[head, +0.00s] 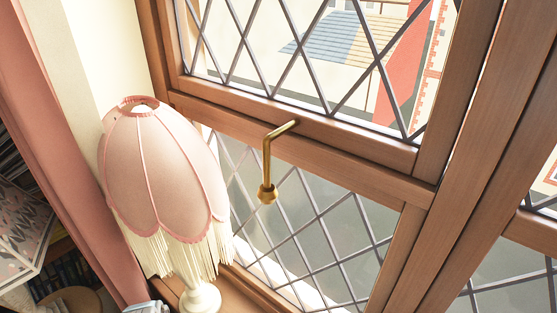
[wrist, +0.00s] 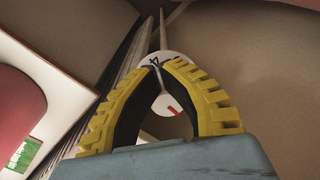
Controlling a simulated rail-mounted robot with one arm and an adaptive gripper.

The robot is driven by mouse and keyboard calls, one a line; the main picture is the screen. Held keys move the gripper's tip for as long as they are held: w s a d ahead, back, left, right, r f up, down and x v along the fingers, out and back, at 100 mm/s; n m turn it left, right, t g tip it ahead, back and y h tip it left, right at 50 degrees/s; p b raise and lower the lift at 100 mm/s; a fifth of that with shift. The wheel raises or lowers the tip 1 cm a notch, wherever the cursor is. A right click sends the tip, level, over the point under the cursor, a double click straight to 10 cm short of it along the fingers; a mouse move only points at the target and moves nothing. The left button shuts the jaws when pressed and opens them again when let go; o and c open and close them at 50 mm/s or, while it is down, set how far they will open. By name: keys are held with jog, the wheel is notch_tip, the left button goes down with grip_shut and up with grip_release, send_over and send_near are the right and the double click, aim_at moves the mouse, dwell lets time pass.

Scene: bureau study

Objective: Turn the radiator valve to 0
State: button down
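The radiator valve shows in the wrist view as a white dial (wrist: 175,57) with a dark "4" near its upper edge. A white part of it with a red mark (wrist: 168,108) shows between my fingers. My gripper (wrist: 160,68) has yellow ridged fingers with black inner pads. The fingertips are close together over the dial, with a narrow white part of the valve between them. The fingers hide both sides of the dial. Neither the valve nor my gripper is in the head view.
In the wrist view, pale radiator ribs (wrist: 112,88) run along the left of the fingers, and a red rounded thing (wrist: 18,105) is at the left edge. The head view shows a pink fringed lamp (head: 165,175) by a wooden window with a brass handle (head: 267,165).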

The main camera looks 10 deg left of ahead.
jog(key=shift+a+r, duration=0.1)
notch_tip(320, 180, up, 6)
jog(key=p, duration=0.5)
jog(key=shift+s+a, duration=0.1)
jog(key=shift+s, duration=0.05)
